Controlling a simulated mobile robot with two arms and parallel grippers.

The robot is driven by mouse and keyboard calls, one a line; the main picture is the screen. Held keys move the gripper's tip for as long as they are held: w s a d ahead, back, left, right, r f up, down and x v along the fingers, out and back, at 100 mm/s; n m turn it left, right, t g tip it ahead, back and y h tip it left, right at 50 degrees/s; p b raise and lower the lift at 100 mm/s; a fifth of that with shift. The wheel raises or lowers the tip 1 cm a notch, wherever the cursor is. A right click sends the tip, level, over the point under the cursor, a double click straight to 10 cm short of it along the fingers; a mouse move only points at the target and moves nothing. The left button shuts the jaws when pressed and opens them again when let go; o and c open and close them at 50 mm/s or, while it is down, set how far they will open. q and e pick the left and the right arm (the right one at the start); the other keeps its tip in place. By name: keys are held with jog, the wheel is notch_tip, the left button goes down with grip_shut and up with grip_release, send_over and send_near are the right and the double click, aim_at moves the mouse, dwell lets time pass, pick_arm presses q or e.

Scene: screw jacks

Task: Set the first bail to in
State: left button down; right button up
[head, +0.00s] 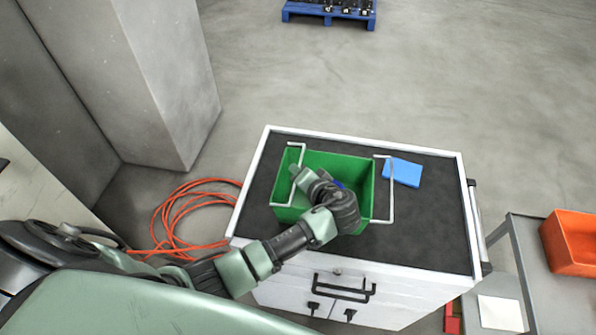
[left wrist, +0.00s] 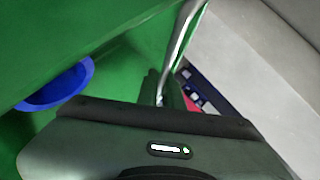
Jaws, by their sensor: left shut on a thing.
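A green bin (head: 345,163) stands on the dark top of a white cabinet, with a white wire bail at each end. My left gripper (head: 297,172) reaches over the bin to the left bail (head: 301,152). In the left wrist view the bail's metal rod (left wrist: 183,38) runs down between the fingers of my left gripper (left wrist: 165,92), which is shut on it. The right bail (head: 392,195) stands out over the bin's right side and is free. My left wrist and forearm hide part of the bin. My right gripper is not in view.
A blue round thing (left wrist: 58,86) lies in the bin. A light blue flat item (head: 404,172) lies on the cabinet top (head: 430,215) right of the bin. An orange bin (head: 573,243) sits on a grey table at right. Orange cable (head: 180,215) lies on the floor at left.

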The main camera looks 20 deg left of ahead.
pick_arm(q)
jog(key=c, duration=1.6)
grip_release()
jog(key=b+v, duration=0.2)
jog(key=v, duration=0.5)
jog(key=shift+s+d+r, duration=0.15)
jog(key=shift+s+d, duration=0.1)
